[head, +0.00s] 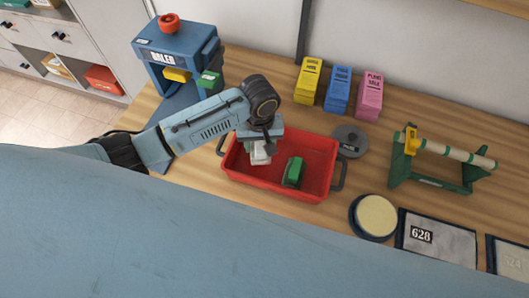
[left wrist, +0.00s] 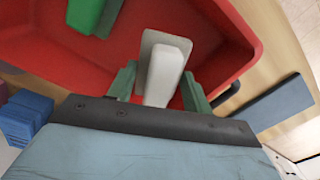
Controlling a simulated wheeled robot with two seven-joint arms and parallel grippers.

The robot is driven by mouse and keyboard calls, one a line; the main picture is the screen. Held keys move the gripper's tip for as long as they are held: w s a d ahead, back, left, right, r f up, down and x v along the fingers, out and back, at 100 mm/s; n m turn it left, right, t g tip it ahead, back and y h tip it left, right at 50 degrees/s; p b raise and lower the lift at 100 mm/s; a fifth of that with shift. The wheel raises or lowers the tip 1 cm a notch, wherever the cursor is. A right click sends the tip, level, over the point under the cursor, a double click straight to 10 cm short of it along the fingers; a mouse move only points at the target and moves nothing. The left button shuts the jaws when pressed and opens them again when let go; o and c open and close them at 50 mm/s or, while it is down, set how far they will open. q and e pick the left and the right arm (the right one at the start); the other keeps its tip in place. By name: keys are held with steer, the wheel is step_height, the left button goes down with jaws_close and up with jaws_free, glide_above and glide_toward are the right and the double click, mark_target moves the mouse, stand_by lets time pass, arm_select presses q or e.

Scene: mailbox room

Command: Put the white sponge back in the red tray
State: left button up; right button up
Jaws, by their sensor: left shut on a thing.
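My left gripper (head: 262,148) reaches in from the left and points down over the left part of the red tray (head: 318,147). It is shut on the white sponge (head: 260,156), a pale block. In the left wrist view the white sponge (left wrist: 162,75) shows between the two green fingers (left wrist: 158,88), with the red tray (left wrist: 225,45) behind it. I cannot tell whether the sponge touches the tray floor. A green block (head: 293,172) lies in the tray to the right of the sponge, and it also shows in the left wrist view (left wrist: 92,14). My right gripper is not in view.
A blue machine (head: 177,55) stands at the back left. Yellow, blue and pink card stacks (head: 338,88) stand behind the tray. A grey disc (head: 349,140) lies near its right back corner. A green roll stand (head: 440,160), a round pad (head: 375,216) and a 628 plate (head: 438,238) are to the right.

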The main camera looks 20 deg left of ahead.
mark_target(260, 143)
arm_select(q)
steer(key=shift+f, duration=2.35)
steer(key=shift+f, duration=0.1)
steer(key=o, duration=0.9)
steer(key=shift+o, duration=0.2)
step_height(260, 143, up, 12)
steer(key=shift+r+p, duration=0.1)
steer(key=shift+p, duration=0.35)
